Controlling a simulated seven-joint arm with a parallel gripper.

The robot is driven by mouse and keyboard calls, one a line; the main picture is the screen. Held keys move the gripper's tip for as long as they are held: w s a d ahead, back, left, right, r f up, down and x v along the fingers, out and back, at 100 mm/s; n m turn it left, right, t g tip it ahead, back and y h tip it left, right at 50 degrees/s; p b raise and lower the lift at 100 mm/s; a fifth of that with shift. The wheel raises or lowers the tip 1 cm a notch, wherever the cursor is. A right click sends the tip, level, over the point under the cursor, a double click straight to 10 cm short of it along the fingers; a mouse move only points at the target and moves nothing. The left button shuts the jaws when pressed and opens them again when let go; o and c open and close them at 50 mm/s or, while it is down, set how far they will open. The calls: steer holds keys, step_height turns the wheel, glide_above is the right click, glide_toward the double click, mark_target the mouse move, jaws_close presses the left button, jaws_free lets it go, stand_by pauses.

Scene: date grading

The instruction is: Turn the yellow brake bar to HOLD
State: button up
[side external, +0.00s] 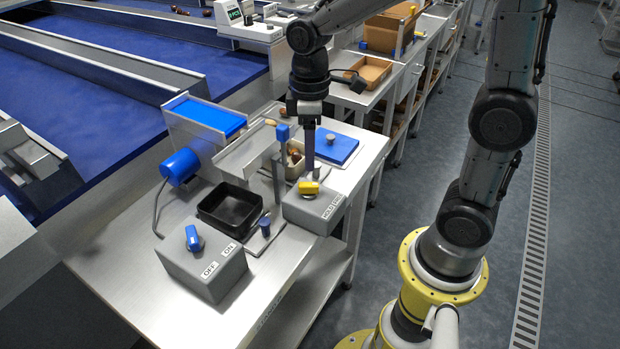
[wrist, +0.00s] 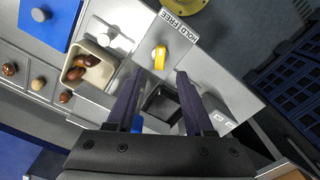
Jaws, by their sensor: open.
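The yellow brake bar (side external: 309,187) sits on top of a grey box (side external: 306,211) whose front edge carries HOLD and FREE labels. In the wrist view the bar (wrist: 159,58) stands roughly upright in the picture, below the label strip (wrist: 180,27); I cannot tell which word it points to. My gripper (side external: 309,170) hangs point-down over the bar in the side view, and whether it touches is unclear. In the wrist view my gripper (wrist: 160,73) has its two dark fingers spread, empty, with the bar between and just beyond the tips.
A grey OFF/ON box (side external: 203,267) with a blue knob stands front left. A black tray (side external: 203,211) lies behind it. A beige container (wrist: 69,76) with dates and a blue lid (side external: 341,150) with a knob are close by. A metal post (side external: 278,180) stands left of my gripper.

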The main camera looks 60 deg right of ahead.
mark_target(310, 184)
step_height(310, 184, down, 8)
stand_by(0.4)
jaws_close()
